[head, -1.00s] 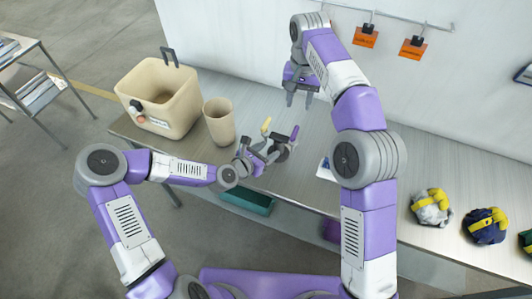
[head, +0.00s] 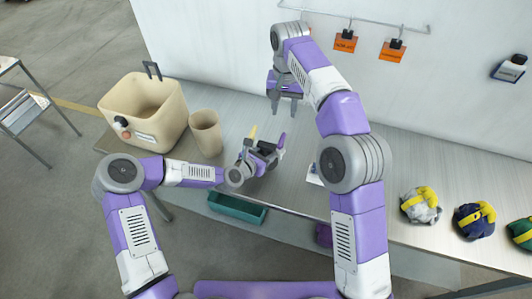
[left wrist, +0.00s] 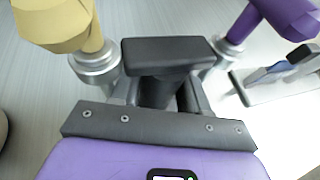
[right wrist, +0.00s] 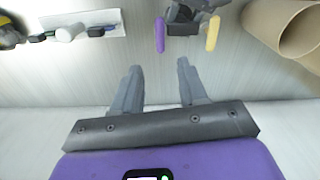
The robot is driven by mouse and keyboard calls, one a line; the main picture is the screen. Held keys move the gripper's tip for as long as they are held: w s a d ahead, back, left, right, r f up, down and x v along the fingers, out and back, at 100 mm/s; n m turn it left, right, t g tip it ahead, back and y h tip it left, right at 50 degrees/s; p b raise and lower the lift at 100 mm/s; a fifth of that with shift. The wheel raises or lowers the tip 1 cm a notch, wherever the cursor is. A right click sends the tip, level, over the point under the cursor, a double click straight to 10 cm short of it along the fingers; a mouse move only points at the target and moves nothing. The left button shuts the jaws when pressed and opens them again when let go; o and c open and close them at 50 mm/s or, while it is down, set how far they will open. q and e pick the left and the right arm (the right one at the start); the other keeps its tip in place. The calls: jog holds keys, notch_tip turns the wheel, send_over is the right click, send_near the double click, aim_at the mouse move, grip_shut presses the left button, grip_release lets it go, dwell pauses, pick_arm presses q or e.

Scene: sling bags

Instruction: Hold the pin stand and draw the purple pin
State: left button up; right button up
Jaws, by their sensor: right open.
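The pin stand (head: 266,149) is on the bench with a yellow pin (head: 252,132) at its left and a purple pin (head: 282,140) at its right. In the left wrist view the stand's black top block (left wrist: 168,52) lies between the yellow pin (left wrist: 62,22) and the purple pin (left wrist: 272,24), each in a grey metal socket. My left gripper (head: 258,160) is at the stand, its fingers close on both sides of the dark post. My right gripper (head: 284,108) is open and empty behind the stand, pointing down. The purple pin (right wrist: 159,35) is ahead of its fingers (right wrist: 160,78), apart from them.
A beige bin (head: 145,105) and a beige cup (head: 205,134) stand left of the stand. A white card with small parts (right wrist: 85,25) lies on the other side. Several wrapped bundles (head: 420,205) lie farther right. A wall rail with orange tags (head: 344,41) is behind.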

pick_arm(q)
jog(key=c, duration=0.3)
pick_arm(e)
jog(key=shift+o, duration=0.2)
pick_arm(q)
jog(key=shift+c, duration=0.2)
pick_arm(e)
jog(key=m+t+h, duration=0.1)
jog(key=m+t, duration=0.1)
jog(key=t, duration=0.1)
send_near(282, 140)
jog(key=shift+w+f, duration=0.1)
jog(key=shift+f, duration=0.3)
jog(key=shift+x, duration=4.5)
jog(key=shift+w, duration=0.1)
grip_shut()
jog(key=shift+r, duration=0.1)
jog(key=shift+r, duration=4.75)
